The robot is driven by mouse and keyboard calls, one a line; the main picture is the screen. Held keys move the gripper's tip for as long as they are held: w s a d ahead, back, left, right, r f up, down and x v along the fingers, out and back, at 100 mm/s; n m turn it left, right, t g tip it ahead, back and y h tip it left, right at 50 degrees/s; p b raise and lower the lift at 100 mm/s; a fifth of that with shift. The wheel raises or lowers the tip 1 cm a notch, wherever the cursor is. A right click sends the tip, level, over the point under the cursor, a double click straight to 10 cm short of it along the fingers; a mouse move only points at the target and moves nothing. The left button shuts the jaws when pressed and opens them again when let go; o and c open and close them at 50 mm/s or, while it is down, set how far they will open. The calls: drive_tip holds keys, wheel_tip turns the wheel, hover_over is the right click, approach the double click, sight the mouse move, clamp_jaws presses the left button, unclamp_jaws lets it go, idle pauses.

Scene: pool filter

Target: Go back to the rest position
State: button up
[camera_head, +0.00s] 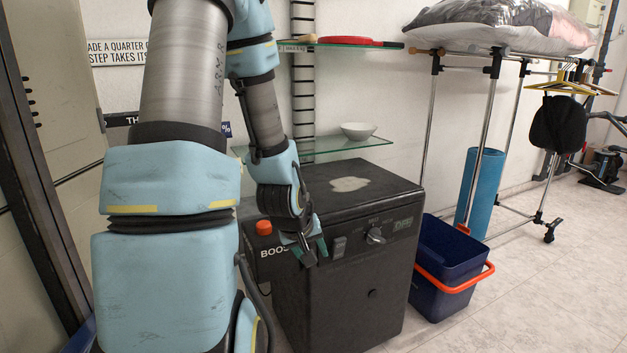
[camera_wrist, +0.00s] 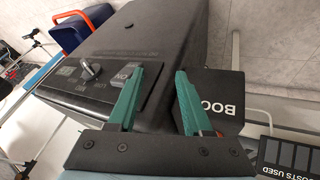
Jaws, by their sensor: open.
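My gripper (camera_head: 313,251) hangs at the front of a black machine (camera_head: 345,300), by the left part of its control panel. In the wrist view its two green fingers (camera_wrist: 155,95) stand apart with nothing held between them. The panel carries a light rocker switch (camera_head: 339,247) and a knob (camera_head: 376,236). The switch (camera_wrist: 127,75) lies close beside one finger in the wrist view; I cannot tell whether they touch. A red-orange button (camera_head: 264,228) sits left of my gripper, above the white "BOOS" lettering, which is partly hidden by my gripper.
A dark blue bucket (camera_head: 440,262) with an orange handle stands right of the machine. Glass shelves (camera_head: 345,146) hold a white bowl (camera_head: 358,130) and a red pan (camera_head: 350,42). A metal rack (camera_head: 487,130) stands behind, near a blue roll (camera_head: 481,190).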

drive_tip(key=s+a+r+m+g+y+p, duration=0.2)
drive_tip(key=s+a+r+m+g+y, duration=0.15)
drive_tip(key=s+a+r, duration=0.5)
wheel_tip(320, 180, up, 20)
drive_tip(key=s+d+p, duration=0.1)
drive_tip(key=p, duration=1.8)
drive_tip(key=shift+f+h, duration=0.15)
drive_tip(key=shift+h, duration=0.3)
